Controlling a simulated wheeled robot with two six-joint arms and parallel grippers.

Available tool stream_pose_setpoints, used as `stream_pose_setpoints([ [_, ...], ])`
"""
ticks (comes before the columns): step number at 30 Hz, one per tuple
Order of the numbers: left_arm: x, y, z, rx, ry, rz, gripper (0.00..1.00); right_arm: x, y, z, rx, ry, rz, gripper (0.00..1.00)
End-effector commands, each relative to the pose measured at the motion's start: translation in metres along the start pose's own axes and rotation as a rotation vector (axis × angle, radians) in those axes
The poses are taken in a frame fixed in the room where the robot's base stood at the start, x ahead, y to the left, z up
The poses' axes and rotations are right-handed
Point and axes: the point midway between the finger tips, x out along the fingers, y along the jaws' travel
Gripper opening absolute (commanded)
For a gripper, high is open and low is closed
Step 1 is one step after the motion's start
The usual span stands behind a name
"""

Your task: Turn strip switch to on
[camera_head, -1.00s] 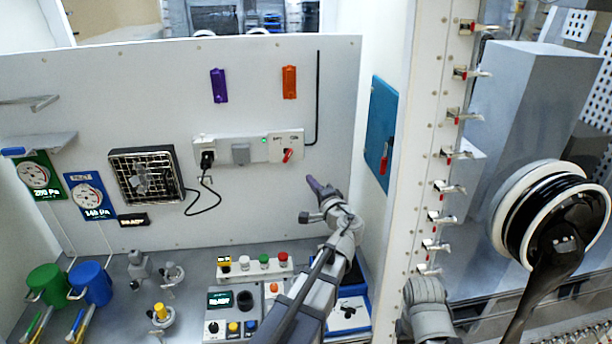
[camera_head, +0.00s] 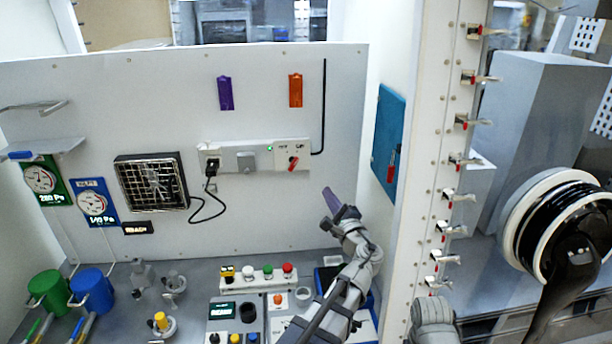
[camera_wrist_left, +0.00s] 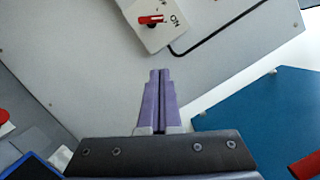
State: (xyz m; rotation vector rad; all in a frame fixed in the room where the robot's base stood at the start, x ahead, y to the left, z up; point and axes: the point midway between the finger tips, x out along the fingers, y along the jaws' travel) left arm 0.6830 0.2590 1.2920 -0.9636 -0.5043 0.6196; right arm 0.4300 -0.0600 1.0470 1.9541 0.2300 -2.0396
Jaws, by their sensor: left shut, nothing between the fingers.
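The strip switch is a small red handle (camera_head: 293,163) on a white plate at the right end of the power strip (camera_head: 240,158) on the back panel. In the head view the handle slants between lower left and upper right. In the left wrist view the red handle (camera_wrist_left: 150,19) lies nearly level, with an ON mark (camera_wrist_left: 175,20) to its right. My left gripper (camera_head: 328,192) has purple fingers pressed together and empty, below and right of the switch and apart from it. The fingers also show in the wrist view (camera_wrist_left: 160,74). My right gripper is not in view.
A black cable (camera_head: 324,105) runs up the panel right of the switch. A blue panel (camera_head: 388,135) with a red handle is on the right wall. A button box (camera_head: 257,276) and small devices stand on the bench below. A fan (camera_head: 152,182) is left of the strip.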

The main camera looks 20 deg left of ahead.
Motion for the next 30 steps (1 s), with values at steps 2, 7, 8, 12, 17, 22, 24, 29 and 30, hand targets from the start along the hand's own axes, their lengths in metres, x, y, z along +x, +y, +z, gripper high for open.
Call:
stream_pose_setpoints([
  [2,0.000,-0.001,0.000,0.009,0.000,-0.002,0.00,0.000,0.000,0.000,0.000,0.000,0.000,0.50],
  [7,0.013,-0.001,0.000,0.007,-0.003,0.000,0.00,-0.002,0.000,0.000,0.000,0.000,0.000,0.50],
  [8,0.017,-0.002,0.000,0.006,-0.002,0.000,0.00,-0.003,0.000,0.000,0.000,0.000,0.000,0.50],
  [12,0.045,-0.002,-0.001,0.004,-0.003,0.001,0.00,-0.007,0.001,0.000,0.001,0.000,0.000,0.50],
  [17,0.079,-0.002,0.000,0.005,-0.003,0.002,0.00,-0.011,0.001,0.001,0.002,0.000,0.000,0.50],
  [22,0.105,-0.003,0.006,0.004,-0.003,0.001,0.00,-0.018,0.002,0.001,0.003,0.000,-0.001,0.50],
  [24,0.104,-0.003,0.019,0.004,-0.002,0.000,0.00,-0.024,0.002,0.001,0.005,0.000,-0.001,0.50],
  [29,0.108,-0.002,0.034,0.003,0.000,0.000,0.00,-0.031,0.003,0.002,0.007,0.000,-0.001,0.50],
  [30,0.108,-0.002,0.036,0.003,0.000,0.000,0.00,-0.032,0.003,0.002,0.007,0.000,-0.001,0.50],
])
